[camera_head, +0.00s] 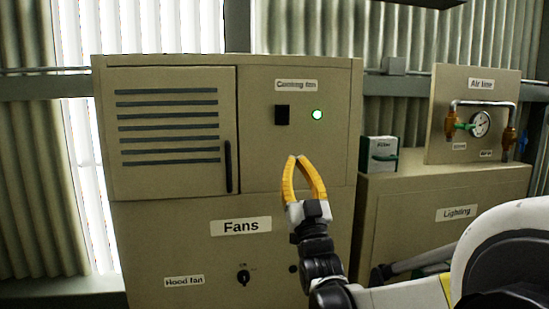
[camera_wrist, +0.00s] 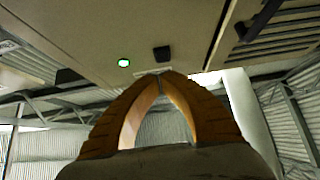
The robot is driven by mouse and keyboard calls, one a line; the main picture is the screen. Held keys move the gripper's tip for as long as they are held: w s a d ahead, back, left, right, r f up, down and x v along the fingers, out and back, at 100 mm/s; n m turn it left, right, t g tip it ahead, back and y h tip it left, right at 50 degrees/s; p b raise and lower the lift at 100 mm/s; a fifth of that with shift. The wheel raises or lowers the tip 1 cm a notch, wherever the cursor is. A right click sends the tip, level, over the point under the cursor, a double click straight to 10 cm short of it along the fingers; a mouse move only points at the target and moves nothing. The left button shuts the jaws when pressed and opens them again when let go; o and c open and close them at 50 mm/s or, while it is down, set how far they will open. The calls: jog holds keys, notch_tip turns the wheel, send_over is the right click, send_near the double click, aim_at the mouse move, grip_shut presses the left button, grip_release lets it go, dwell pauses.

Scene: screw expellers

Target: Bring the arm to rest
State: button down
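My gripper (camera_head: 297,158) has yellow-orange fingers that point up in front of the beige fan cabinet (camera_head: 150,245). In the head view its two fingertips come together at the top, with an empty gap between the curved fingers lower down. The wrist view also shows the fingertips (camera_wrist: 158,73) meeting, with nothing held between them. My arm reaches in from the lower right of the head view. Whether the fingers touch the cabinet front cannot be told; they appear in front of it.
The cabinet carries a black switch (camera_head: 282,115), a lit green lamp (camera_head: 317,114), a louvred door (camera_head: 170,180) with a dark handle, and a rotary knob (camera_head: 243,277). At right stand a small filter box (camera_head: 379,154) and an air-line panel (camera_head: 450,100) with a gauge.

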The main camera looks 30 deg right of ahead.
jog(key=s+a+f+g+y+b, duration=0.1)
jog(key=a+f+g+y+b, duration=0.15)
jog(key=f+b, duration=0.6)
jog(key=s+a+f+n+g+y+b, duration=0.1)
jog(key=a+f+g+b, duration=0.25)
jog(key=f, duration=1.05)
jog(key=s+a+f+g+y+b, duration=0.15)
jog(key=a+f+g+b, duration=0.35)
jog(key=f, duration=0.6)
jog(key=s+a+f+g+b, duration=0.2)
jog(key=s+f+b, duration=0.2)
jog(key=f, duration=0.5)
jog(key=s+a+f+n+g+y+b, duration=0.1)
jog(key=s+a+f+g+b, duration=0.1)
jog(key=s+f+b, duration=0.2)
jog(key=s+a+f+n+g+y+b, duration=0.1)
jog(key=s+a+f+g+b, duration=0.1)
jog(key=s+f, duration=0.7)
notch_tip(320, 180, down, 6)
jog(key=g+b, duration=0.1)
jog(key=b, duration=0.1)
jog(key=shift+b, duration=0.3)
jog(key=shift+s, duration=0.1)
